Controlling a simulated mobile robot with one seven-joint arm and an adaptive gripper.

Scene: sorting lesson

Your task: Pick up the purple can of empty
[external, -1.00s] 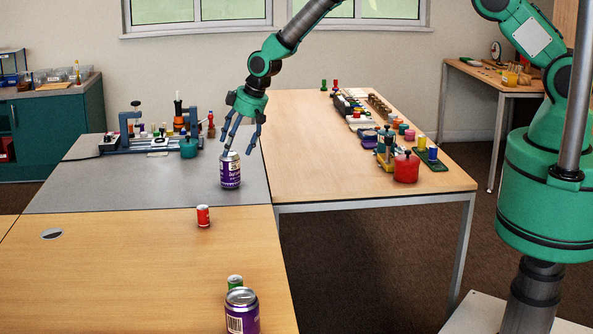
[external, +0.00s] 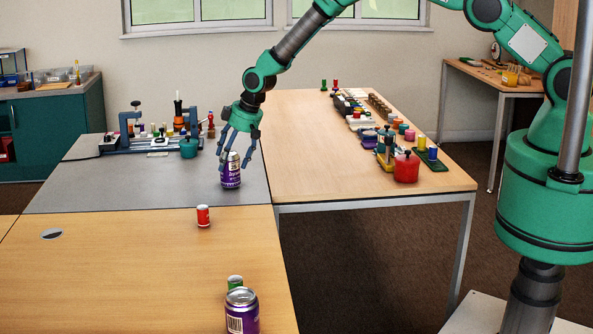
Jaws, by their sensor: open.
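A purple can (external: 231,177) with a silver top and white lettering stands upright on the grey mat (external: 120,195), near its right front part. My gripper (external: 234,164) is open, pointing down, with its blue-grey fingers around the upper part of this can. Whether the fingers touch it I cannot tell. A second, larger-looking purple can (external: 242,317) with a barcode stands at the front edge of the picture. What is inside either can does not show.
A small red can (external: 203,216) stands in front of the mat. A green can (external: 235,283) is just behind the front purple can. A blue-grey rack of parts (external: 155,140) stands behind left. Several coloured pieces and a red jar (external: 406,168) line the right table.

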